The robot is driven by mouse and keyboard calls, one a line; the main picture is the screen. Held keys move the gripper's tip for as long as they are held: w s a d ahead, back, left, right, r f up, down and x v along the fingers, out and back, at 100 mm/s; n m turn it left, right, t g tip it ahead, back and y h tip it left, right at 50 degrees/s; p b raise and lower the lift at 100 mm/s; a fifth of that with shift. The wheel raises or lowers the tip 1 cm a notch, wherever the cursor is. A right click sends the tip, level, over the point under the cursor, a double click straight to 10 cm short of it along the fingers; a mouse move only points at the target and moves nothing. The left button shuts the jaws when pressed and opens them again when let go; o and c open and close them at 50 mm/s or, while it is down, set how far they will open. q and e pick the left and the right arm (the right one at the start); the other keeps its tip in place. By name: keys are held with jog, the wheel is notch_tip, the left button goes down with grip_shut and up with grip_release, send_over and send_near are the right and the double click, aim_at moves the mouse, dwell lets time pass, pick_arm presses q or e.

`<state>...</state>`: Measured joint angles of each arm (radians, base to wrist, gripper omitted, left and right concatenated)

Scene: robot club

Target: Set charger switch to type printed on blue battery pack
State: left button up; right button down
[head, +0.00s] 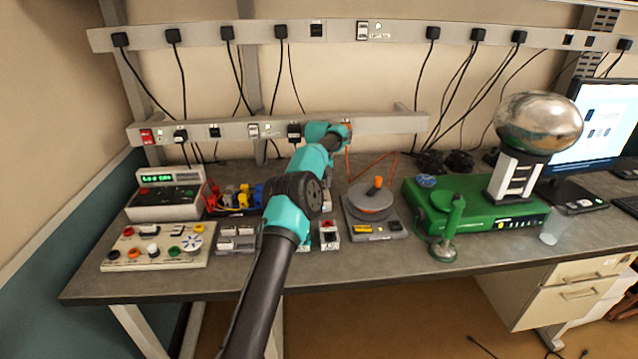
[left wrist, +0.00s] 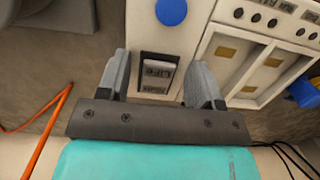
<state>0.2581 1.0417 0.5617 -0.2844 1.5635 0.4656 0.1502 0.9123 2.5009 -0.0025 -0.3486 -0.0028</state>
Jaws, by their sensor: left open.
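In the left wrist view my left gripper (left wrist: 164,86) is open. Its fingers stand on either side of a grey switch (left wrist: 158,72) in a dark-framed slot. The switch carries small dark lettering that I cannot read surely. It sits on a narrow pale housing (left wrist: 142,32) with a round blue knob (left wrist: 172,11). The fingers look apart from the switch. In the head view my teal arm hides this gripper and much of the spot under it. A blue block (head: 258,195) shows among coloured parts left of my arm; I see no readable print on it.
A grey box with a green display (head: 168,205) and a knobbed panel (head: 150,257) stand left. A small white unit with a red top (head: 329,236) stands beside my arm. A turntable device (head: 372,212) and green apparatus (head: 492,222) stand right. Orange cord (left wrist: 42,115) lies near my gripper.

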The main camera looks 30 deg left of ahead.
pick_arm(q)
jog(key=shift+r, duration=0.1)
jog(key=shift+r, duration=1.7)
jog(key=shift+s+d, duration=0.1)
jog(key=shift+s+d+r, duration=0.1)
jog(key=shift+s+d, duration=0.1)
jog(key=shift+s, duration=0.05)
jog(key=s+d+r, duration=0.1)
jog(key=s+d, duration=0.7)
jog(key=s, duration=0.4)
jog(key=shift+s+d, duration=0.2)
jog(key=shift+d, duration=0.15)
jog(key=shift+r, duration=0.1)
